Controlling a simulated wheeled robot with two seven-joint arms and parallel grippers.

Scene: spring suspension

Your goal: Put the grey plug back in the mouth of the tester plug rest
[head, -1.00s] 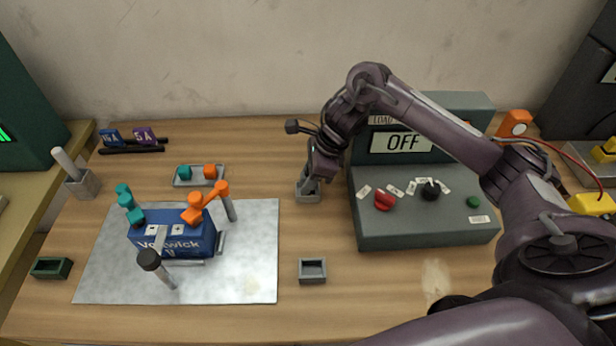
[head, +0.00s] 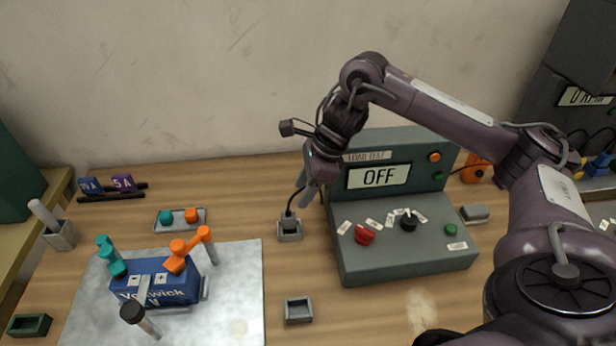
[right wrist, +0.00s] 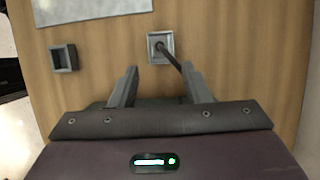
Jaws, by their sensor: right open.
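The tester plug rest (head: 289,236) is a small grey square holder on the table, left of the tester. The plug (head: 288,214) looks dark and small and stands in the rest's mouth, with a black cable rising from it. The right wrist view shows the rest (right wrist: 152,36) with the plug's dark end inside it; how deep it sits is hard to tell. My right gripper (head: 306,194) is open and empty, above the rest and apart from it. Its two fingers (right wrist: 160,68) show in the right wrist view, with the cable running towards the right-hand finger. My left gripper is out of view.
The grey-green tester (head: 405,262) with an OFF display stands right of the rest. A small empty square tray (head: 299,319) is in front. A blue battery-like block (head: 160,297) with teal and orange clamps sits on a pale mat (head: 235,275) at left. Bare wood surrounds the rest.

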